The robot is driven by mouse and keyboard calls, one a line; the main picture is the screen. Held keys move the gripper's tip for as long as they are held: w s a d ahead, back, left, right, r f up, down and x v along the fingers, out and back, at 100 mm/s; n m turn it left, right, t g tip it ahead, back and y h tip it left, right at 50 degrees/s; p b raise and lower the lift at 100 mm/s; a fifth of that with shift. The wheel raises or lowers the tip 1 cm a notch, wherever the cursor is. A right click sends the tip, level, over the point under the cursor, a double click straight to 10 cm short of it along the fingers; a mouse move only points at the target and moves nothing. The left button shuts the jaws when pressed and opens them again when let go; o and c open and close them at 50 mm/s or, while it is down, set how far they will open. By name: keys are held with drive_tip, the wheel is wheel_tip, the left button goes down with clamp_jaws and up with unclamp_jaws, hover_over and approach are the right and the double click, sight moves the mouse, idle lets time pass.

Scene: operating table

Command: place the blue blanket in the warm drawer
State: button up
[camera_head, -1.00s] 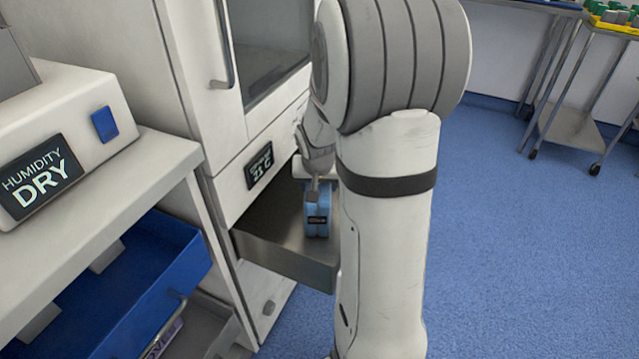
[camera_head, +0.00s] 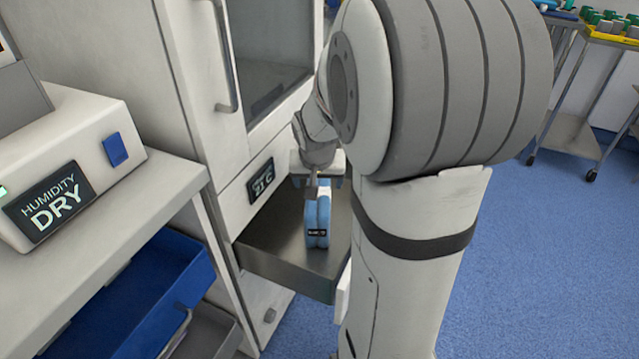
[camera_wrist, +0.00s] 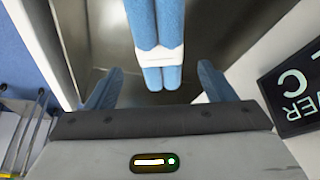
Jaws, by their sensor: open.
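The blue blanket (camera_head: 317,222) is a folded blue bundle with a white band and a small dark label. It stands upright inside the open metal warm drawer (camera_head: 285,262) of the white cabinet. It also shows in the wrist view (camera_wrist: 158,22) as two blue rolls, apart from both fingers. My gripper (camera_head: 318,186) is over the drawer, just above and behind the blanket. In the wrist view my gripper (camera_wrist: 161,72) is open, its blue fingers spread to either side of the blanket's near end. My arm hides the drawer's right part.
A display reading 21 C (camera_head: 261,181) is on the cabinet front above the drawer. A glass door with a handle (camera_head: 223,60) is higher up.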

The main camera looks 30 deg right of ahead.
drive_tip(key=v, duration=0.2)
drive_tip(key=shift+r, duration=0.3)
drive_tip(key=shift+s+a+r+p, duration=0.2)
drive_tip(key=shift+s+r+p, duration=0.05)
drive_tip(key=shift+p, duration=0.05)
drive_tip(key=s+a+n+g+y, duration=0.2)
drive_tip(key=s+a+n, duration=0.4)
drive_tip(key=s+a, duration=0.7)
drive_tip(key=shift+s+g, duration=0.4)
drive_tip(key=shift+s, duration=0.8)
drive_tip(key=shift+d+r, duration=0.1)
drive_tip(key=shift+r, duration=0.1)
